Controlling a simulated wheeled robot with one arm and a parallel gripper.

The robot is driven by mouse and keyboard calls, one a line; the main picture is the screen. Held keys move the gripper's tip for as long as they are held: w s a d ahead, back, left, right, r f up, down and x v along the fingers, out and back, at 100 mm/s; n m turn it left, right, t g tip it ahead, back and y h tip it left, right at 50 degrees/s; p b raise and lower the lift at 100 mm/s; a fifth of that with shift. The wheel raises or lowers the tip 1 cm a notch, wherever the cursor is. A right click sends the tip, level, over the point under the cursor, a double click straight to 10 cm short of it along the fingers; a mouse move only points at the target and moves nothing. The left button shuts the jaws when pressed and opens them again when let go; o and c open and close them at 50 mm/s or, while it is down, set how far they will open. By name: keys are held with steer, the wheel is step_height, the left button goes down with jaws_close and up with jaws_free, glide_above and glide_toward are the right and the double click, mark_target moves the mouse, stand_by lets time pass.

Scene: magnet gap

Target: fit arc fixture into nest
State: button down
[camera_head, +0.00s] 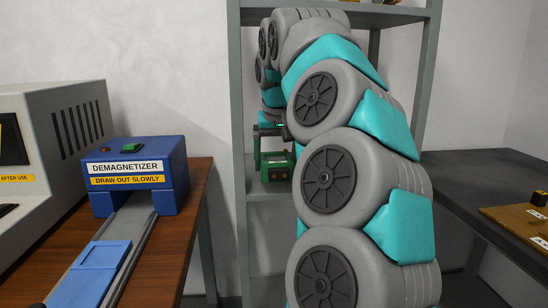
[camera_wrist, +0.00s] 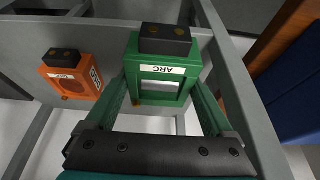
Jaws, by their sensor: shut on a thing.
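The green arc fixture (camera_wrist: 160,58) carries a white label reading ARC, upside down in the wrist view, and a dark block at its top in that picture. My gripper (camera_wrist: 160,98) is shut on the arc fixture, one green finger along each side. In the head view the arc fixture (camera_head: 277,170) shows small at the shelf rack, partly hidden by my arm. I cannot tell whether it touches the shelf board. No nest can be made out clearly.
An orange fixture (camera_wrist: 70,77) stands on the grey shelf beside the green one. The rack's grey posts (camera_head: 240,120) stand close to my arm. A blue demagnetizer (camera_head: 135,170) is on the left wooden table. A dark bench (camera_head: 465,180) with a wooden board (camera_head: 520,225) is at right.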

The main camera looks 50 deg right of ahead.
mark_target(283, 179)
steer(key=s+a, duration=0.4)
steer(key=s, duration=0.1)
steer(key=s+a+b, duration=0.1)
steer(key=s+a, duration=0.1)
steer(key=s, duration=0.1)
steer(key=shift+a, duration=0.35)
steer(key=shift+s+a, duration=0.1)
steer(key=shift+s, duration=0.05)
